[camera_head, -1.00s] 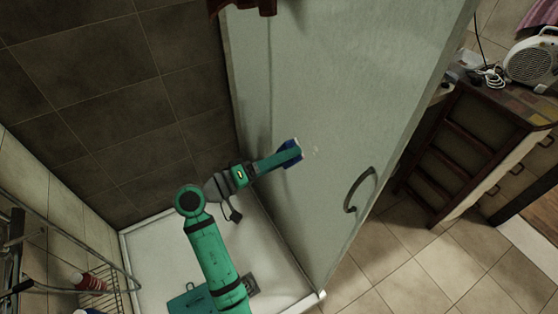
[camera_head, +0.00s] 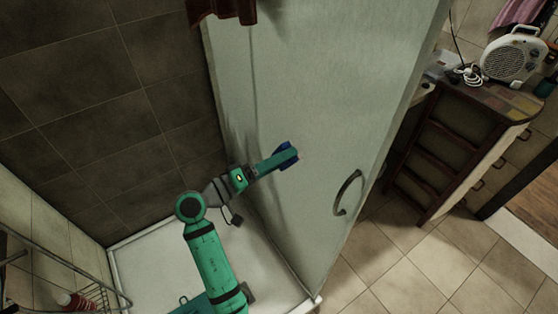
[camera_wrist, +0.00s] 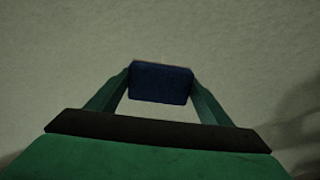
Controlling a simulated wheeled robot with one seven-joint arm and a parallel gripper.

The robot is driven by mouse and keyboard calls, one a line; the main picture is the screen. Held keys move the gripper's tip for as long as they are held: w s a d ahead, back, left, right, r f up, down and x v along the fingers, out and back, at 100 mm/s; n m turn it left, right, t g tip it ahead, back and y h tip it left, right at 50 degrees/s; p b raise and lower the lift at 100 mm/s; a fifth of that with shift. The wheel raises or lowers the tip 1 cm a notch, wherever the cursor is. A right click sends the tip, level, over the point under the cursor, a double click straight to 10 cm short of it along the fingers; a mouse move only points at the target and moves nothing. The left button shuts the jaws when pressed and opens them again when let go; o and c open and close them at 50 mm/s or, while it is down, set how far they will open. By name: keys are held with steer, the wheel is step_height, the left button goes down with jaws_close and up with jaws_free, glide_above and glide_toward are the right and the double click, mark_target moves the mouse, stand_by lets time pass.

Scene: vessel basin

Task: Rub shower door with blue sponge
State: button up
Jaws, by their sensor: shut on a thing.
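The shower door (camera_head: 320,90) is a large pale greenish panel with a dark curved handle (camera_head: 347,193) at its lower right. My gripper (camera_head: 285,158) is at the middle of the door, left of and above the handle. It is shut on the blue sponge (camera_head: 288,149). In the wrist view the sponge (camera_wrist: 161,82) is dark blue and sits between the two green fingertips of my gripper (camera_wrist: 161,86), with the pale door surface (camera_wrist: 240,45) filling the view behind it. The sponge is at or very near the door; I cannot tell whether it touches.
The white shower tray (camera_head: 150,268) lies below my arm. A wire rack (camera_head: 95,295) with a red bottle (camera_head: 72,301) is at lower left. Dark tiled wall (camera_head: 90,110) stands at left. A wooden cabinet (camera_head: 445,150) with a white fan heater (camera_head: 513,60) is at right.

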mark_target(307, 161)
steer(key=shift+w+d, duration=0.1)
steer(key=shift+w, duration=0.1)
steer(key=shift+d, duration=0.3)
steer(key=shift+w, duration=0.2)
steer(key=shift+w+d, duration=0.15)
steer(key=shift+d, duration=0.35)
stand_by(0.3)
steer(key=shift+s+d, duration=0.5)
steer(key=shift+s, duration=0.35)
steer(key=shift+s+d, duration=0.5)
steer(key=shift+s, duration=0.35)
steer(key=shift+d, duration=0.15)
